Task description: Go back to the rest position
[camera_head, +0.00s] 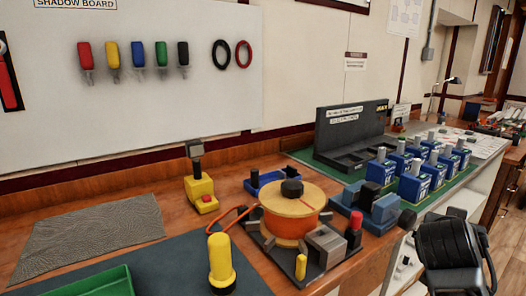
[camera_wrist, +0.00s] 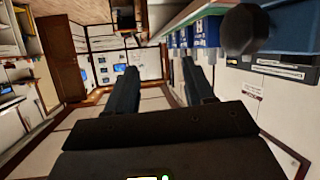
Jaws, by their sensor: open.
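My gripper (camera_wrist: 160,82) shows in the wrist view with its two dark fingers well apart and nothing between them. It is open and empty. Beyond the fingers are the room's far wall and floor, and no object touches them. In the head view, part of my dark arm stands at the lower right, beside the workbench (camera_head: 160,180); I cannot make out the fingers there. Several blue breakers (camera_head: 411,187) stand in rows on a green mat at the right of the bench. Some blue breakers (camera_wrist: 207,32) also show at the top of the wrist view, to the right of the fingers.
An orange spool (camera_head: 286,222) with a wooden top stands at the bench's front edge. A blue fixture (camera_head: 372,203) and a yellow device (camera_head: 201,191) are near it. A black rack (camera_head: 350,135) stands behind the breakers. A dark round knob (camera_wrist: 245,30) is close at the wrist view's upper right.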

